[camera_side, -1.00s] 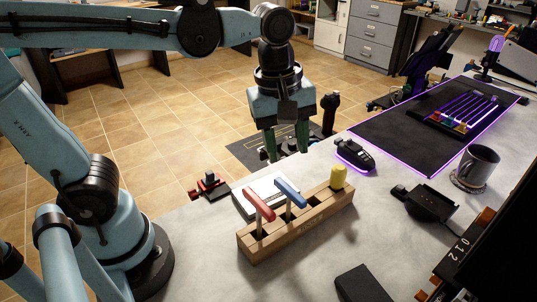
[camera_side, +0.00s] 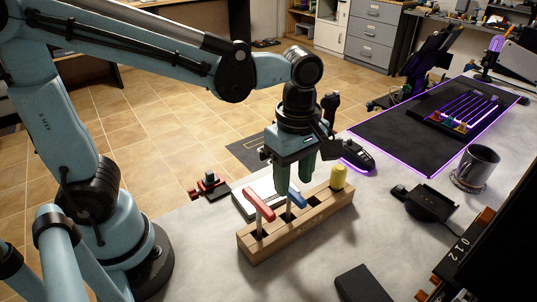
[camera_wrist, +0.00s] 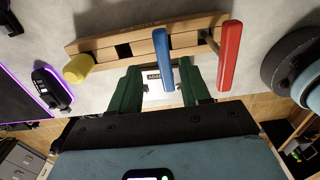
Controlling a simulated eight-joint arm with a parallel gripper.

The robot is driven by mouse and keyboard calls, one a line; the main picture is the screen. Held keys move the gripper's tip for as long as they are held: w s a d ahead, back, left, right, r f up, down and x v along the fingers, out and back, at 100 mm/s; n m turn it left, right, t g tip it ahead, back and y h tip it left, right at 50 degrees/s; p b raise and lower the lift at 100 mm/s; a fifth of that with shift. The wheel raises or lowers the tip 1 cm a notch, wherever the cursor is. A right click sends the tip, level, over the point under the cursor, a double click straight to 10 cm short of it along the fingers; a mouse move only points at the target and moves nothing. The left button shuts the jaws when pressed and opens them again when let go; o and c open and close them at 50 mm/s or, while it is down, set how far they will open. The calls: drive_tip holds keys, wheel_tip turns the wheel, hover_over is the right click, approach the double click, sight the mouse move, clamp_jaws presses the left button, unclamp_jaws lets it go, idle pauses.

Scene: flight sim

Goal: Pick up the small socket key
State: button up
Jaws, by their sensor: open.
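A wooden block (camera_side: 262,247) on the table holds three upright tools with red (camera_side: 259,206), blue (camera_side: 297,197) and yellow (camera_side: 338,177) handles. The yellow handle looks shortest and thickest; I cannot tell for certain which is the small socket key. My gripper (camera_side: 293,180) is open, its green fingers pointing down just above and behind the blue handle. In the wrist view, the blue handle (camera_wrist: 162,58) appears between the open fingers, with the red handle (camera_wrist: 230,55) to the right and the yellow one (camera_wrist: 79,69) to the left. Nothing is held.
A white device (camera_side: 250,199) lies behind the block. A red-and-black item (camera_side: 209,186) sits at the table edge. A mouse (camera_side: 357,156), a black dock (camera_side: 432,203) and a mug (camera_side: 477,167) stand to the right. A dark box (camera_side: 362,284) is in front.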

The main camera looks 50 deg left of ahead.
sight(288, 210)
drive_tip(key=shift+s+f, duration=0.15)
drive_tip(key=shift+f, duration=1.2)
drive_tip(key=shift+s+f, duration=0.15)
drive_tip(key=shift+f, duration=1.2)
drive_tip(key=shift+c, duration=0.2)
clamp_jaws()
